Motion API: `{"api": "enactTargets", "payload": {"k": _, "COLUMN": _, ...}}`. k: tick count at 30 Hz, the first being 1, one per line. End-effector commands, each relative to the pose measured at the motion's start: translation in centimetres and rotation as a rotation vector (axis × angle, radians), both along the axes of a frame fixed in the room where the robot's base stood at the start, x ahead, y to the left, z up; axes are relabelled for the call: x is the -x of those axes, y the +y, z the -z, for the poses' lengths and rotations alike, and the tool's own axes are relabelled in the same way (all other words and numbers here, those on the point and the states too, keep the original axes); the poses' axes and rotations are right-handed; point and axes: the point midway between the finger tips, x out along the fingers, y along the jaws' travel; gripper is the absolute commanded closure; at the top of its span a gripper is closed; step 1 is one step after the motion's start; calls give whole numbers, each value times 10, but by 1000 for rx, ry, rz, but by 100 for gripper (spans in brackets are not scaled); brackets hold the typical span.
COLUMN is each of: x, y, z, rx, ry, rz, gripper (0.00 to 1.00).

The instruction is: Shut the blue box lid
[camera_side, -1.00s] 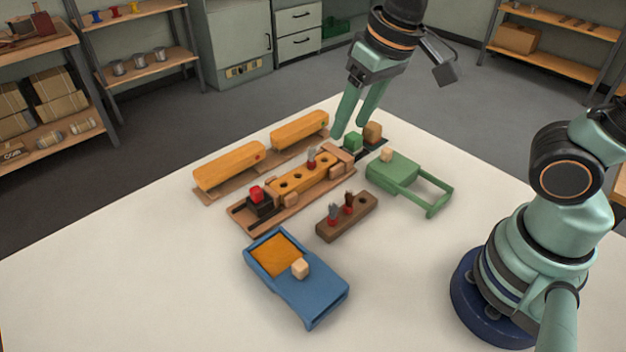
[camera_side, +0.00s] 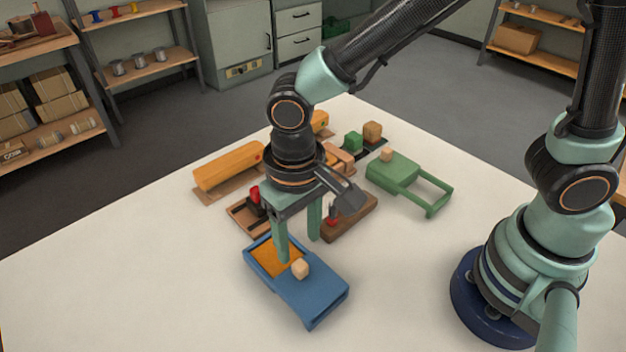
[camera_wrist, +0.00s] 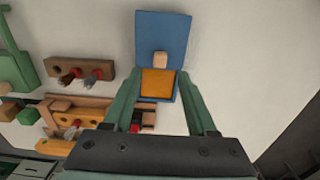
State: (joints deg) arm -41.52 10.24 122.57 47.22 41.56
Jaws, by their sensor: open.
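The blue box (camera_side: 301,294) sits at the front of the table. Its sliding lid is partly open, leaving an orange interior (camera_side: 268,254) showing at the far end. A pale wooden knob (camera_side: 300,268) stands on the lid beside the opening. My gripper (camera_side: 298,248) is open and empty, pointing down above the open end of the box. In the wrist view the blue lid (camera_wrist: 162,35), the knob (camera_wrist: 160,59) and the orange opening (camera_wrist: 157,83) line up between my two fingers (camera_wrist: 162,100). No contact with the knob shows.
A green box (camera_side: 393,171) with a frame drawn out stands at the right. A dark brown block holding tools (camera_side: 352,216) is close behind my gripper. Orange bars (camera_side: 228,166) and a wooden fixture lie further back. The table's front left is clear.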

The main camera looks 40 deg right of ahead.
Motion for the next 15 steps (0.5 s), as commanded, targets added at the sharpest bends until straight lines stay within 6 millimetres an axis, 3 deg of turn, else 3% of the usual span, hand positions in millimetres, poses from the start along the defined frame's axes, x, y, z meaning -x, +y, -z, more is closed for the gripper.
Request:
{"api": "enactTargets", "payload": {"k": 6, "x": 1, "y": -1, "z": 37, "rx": 3, "ry": 3, "rz": 0, "gripper": 43}}
{"api": "enactTargets", "payload": {"k": 15, "x": 0, "y": -1, "z": 55, "rx": 0, "ry": 0, "rz": 0, "gripper": 43}}
